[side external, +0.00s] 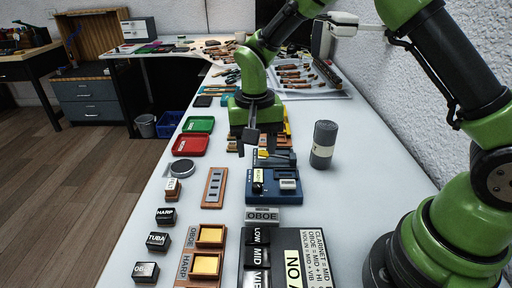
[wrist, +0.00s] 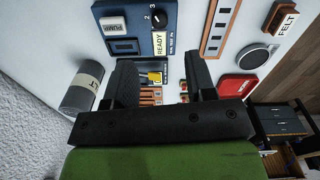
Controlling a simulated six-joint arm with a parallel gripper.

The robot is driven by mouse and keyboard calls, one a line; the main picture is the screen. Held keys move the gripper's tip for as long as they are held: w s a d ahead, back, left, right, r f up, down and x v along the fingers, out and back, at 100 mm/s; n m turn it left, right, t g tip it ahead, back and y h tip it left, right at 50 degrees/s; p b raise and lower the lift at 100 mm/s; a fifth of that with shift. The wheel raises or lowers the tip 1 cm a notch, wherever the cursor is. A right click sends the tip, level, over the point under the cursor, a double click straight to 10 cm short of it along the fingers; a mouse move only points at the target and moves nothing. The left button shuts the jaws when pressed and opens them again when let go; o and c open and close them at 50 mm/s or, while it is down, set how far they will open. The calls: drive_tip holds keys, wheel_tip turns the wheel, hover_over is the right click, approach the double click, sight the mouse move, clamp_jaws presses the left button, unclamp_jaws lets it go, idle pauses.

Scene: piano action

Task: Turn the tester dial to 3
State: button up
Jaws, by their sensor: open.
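The tester is a blue box (side external: 275,186) in the middle of the white table, with a white label and a pale switch block on top. In the wrist view the tester (wrist: 124,20) is at the top, cut off by the frame edge. Its black dial (wrist: 160,19) sits by the numbers 2 and 3, beside a READY label (wrist: 159,43). I cannot tell which number the dial points to. My gripper (side external: 262,146) is above the table just behind the tester. In the wrist view my gripper (wrist: 160,80) has its two black fingers wide apart, with nothing between them, clear of the dial.
A grey cylinder (side external: 324,144) stands right of the tester. A brown slotted strip (side external: 214,187) and a round grey dish (side external: 182,169) lie left of it. Red (side external: 191,145) and green (side external: 199,124) trays lie further back. Labelled blocks and a sign fill the front.

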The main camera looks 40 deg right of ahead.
sight(257, 184)
wheel_tip(257, 184, down, 10)
drive_tip(key=n, duration=0.2)
drive_tip(key=shift+s+d+n, duration=0.1)
drive_tip(key=shift+n, duration=0.2)
drive_tip(key=shift+c, duration=0.5)
